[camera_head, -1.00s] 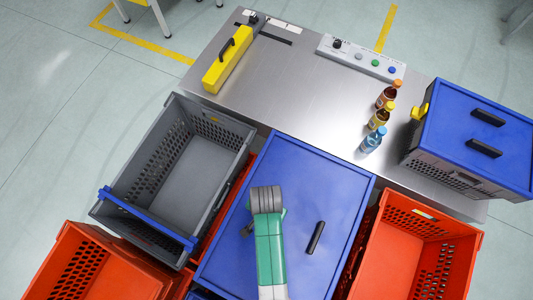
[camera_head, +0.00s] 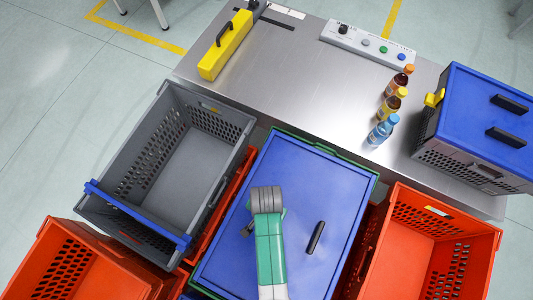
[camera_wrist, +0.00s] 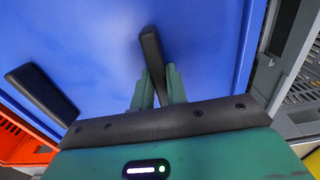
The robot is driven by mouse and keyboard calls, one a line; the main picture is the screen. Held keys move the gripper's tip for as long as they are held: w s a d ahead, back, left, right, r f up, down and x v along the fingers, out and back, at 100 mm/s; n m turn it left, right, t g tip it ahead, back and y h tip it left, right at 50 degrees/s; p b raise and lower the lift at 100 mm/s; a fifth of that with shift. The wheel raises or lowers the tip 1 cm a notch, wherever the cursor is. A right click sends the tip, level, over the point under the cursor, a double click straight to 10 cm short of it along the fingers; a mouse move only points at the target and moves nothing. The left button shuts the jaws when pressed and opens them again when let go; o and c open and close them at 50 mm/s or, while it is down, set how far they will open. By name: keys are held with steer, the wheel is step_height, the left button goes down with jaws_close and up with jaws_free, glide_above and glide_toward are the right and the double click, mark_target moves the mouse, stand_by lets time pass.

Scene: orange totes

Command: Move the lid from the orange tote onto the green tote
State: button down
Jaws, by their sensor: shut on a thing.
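The blue lid (camera_head: 285,165) with two black handles lies flat in the middle of the head view. A green rim of the green tote (camera_head: 320,148) shows along its far and right edges; the lid covers the rest. I cannot tell whether the lid touches the rim. My gripper is shut on one black handle (camera_wrist: 152,48), with its fingers (camera_wrist: 158,85) on either side of it in the wrist view. The second handle (camera_head: 316,238) is free. An open orange tote (camera_head: 445,213) stands at the right, and another orange tote (camera_head: 45,235) at the lower left.
A grey crate (camera_head: 165,92) with a blue bar stands left of the lid. Several small bottles (camera_head: 383,130) stand on the steel table (camera_head: 300,75) beyond it. A grey box with a blue lid (camera_head: 490,110) is at the right, a yellow case (camera_head: 226,45) at the back.

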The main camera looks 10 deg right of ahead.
steer(key=c, duration=1.3)
jaws_free()
step_height(320, 180, up, 8)
steer(key=shift+f+p, duration=0.1)
steer(key=shift+p, duration=0.7)
